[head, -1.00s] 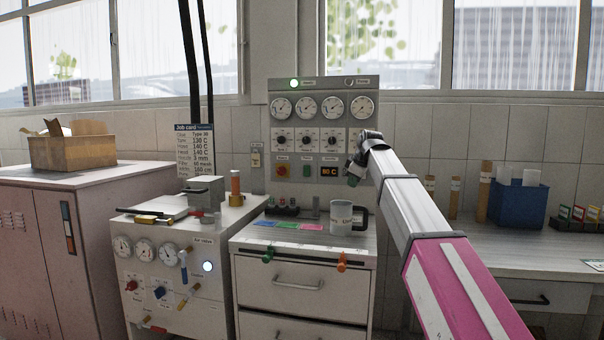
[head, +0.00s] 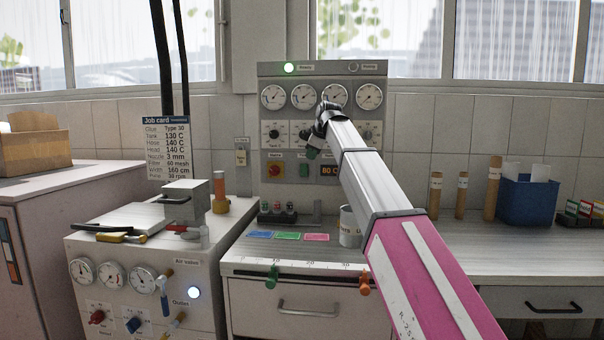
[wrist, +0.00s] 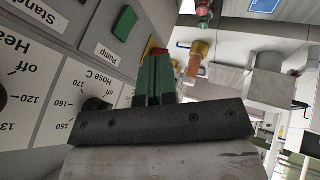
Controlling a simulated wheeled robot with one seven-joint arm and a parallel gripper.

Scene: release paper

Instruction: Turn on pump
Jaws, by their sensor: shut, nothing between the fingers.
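The grey control panel (head: 265,135) stands upright at the back of the bench. Its green pump button (head: 303,170) sits in the lower row; in the wrist view the green button (wrist: 125,23) is beside the label "Pump". My gripper (head: 312,152) is in front of the panel, just above the pump button as seen from the head. In the wrist view its green fingers (wrist: 157,62) are together and empty, apart from the green button. The yellow and red mains switch (head: 275,170) is left of the pump button and partly hidden by the fingers in the wrist view.
Knobs (head: 274,132) and several gauges (head: 273,97) lie above the buttons. A mug (head: 349,228) and coloured cards (head: 288,236) are on the bench below. The right bench is mostly clear in front.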

